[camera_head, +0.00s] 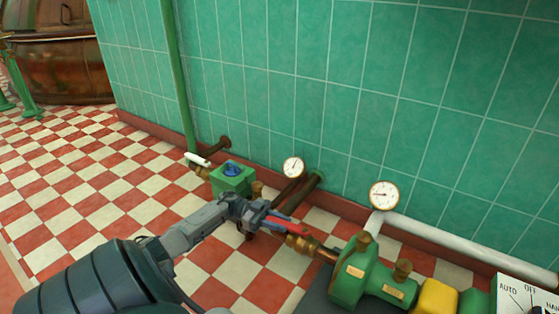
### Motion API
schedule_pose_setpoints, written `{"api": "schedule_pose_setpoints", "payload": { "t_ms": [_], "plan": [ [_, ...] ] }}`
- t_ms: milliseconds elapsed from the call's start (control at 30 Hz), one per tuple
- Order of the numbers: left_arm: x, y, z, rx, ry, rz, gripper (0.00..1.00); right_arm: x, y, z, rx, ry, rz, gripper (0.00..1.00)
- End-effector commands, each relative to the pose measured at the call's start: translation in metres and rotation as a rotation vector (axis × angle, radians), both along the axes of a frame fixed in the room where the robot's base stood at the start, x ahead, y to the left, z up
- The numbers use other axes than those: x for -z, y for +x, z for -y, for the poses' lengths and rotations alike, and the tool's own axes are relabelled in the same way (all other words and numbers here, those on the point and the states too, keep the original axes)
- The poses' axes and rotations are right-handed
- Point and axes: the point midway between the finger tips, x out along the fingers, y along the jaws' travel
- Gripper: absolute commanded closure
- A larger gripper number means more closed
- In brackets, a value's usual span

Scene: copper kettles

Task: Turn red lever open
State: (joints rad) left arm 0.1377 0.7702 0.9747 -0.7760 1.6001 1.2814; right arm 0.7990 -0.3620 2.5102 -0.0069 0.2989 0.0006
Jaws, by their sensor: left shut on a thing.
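The red lever (290,218) sits on a copper and brass pipe fitting (309,245) near the middle of the view, low above the floor. My left arm comes in from the lower left. My left gripper (268,217) is shut on the lever, with its fingers at the lever's left part. The gripper hides that end of the lever and part of the valve beneath it. My right gripper is not in view.
A green box with a blue knob (231,169) stands just behind the gripper. Two round gauges (293,167) and (384,195) stand along the green tiled wall (300,80). A green pump (357,277) is at the lower right. Checkered floor (80,190) lies open at left.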

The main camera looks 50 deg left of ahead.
Motion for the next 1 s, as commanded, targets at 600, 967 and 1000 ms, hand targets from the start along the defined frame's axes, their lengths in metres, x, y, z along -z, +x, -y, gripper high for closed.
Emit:
{"api": "schedule_pose_setpoints", "payload": {
  "t_ms": [600, 967, 1000],
  "plan": [
    [0.0000, 0.0012, 0.0005, 0.021, 0.000, 0.000, 0.61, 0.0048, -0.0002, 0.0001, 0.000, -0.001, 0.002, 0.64],
    [-0.0004, 0.0008, -0.0014, 0.020, 0.001, 0.000, 0.53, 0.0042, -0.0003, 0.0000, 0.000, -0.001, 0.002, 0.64],
    [-0.0006, 0.0003, -0.0036, 0.020, 0.001, 0.000, 0.53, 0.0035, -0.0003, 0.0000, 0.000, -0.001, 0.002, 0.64]
  ]
}}
